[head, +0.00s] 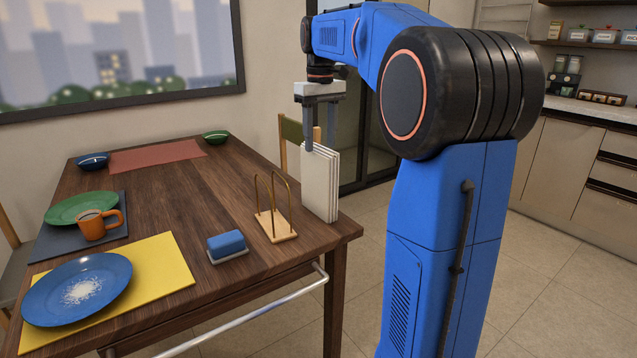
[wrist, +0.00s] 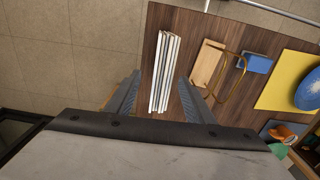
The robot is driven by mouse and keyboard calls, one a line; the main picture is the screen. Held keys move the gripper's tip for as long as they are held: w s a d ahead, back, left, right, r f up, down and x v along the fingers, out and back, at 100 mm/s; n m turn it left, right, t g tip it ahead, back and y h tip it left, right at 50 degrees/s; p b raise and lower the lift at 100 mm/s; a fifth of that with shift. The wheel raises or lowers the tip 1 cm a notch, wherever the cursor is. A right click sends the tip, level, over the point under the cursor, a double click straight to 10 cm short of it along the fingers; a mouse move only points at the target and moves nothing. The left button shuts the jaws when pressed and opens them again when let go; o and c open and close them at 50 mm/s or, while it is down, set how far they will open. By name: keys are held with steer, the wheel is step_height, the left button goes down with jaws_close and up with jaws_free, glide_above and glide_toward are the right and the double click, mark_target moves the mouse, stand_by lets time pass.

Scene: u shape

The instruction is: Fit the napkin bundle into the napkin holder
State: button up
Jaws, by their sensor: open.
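The napkin bundle (head: 320,183) is a white, layered upright block standing on the table near its right edge. In the wrist view the bundle (wrist: 165,72) shows from above as several thin white layers. The napkin holder (head: 277,227) stands just left of it, a light wooden base with two brass wire loops; it also shows in the wrist view (wrist: 207,64), with nothing between its loops. My gripper (head: 313,147) points down at the bundle's top. In the wrist view its open fingers (wrist: 158,88) lie on either side of the bundle, with gaps visible.
A blue butter dish (head: 227,246) sits left of the holder. A yellow placemat (head: 165,262) with a blue plate (head: 77,289), an orange mug (head: 97,225) and bowls are farther left. The wooden table's (head: 180,200) middle is clear. A metal rail (head: 250,318) runs along the front edge.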

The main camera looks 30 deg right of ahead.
mark_target(319, 147)
steer(key=shift+a+f, duration=0.15)
steer(key=shift+f, duration=1.2)
steer(key=shift+a+f, duration=0.1)
steer(key=shift+f, duration=1.2)
jaws_close()
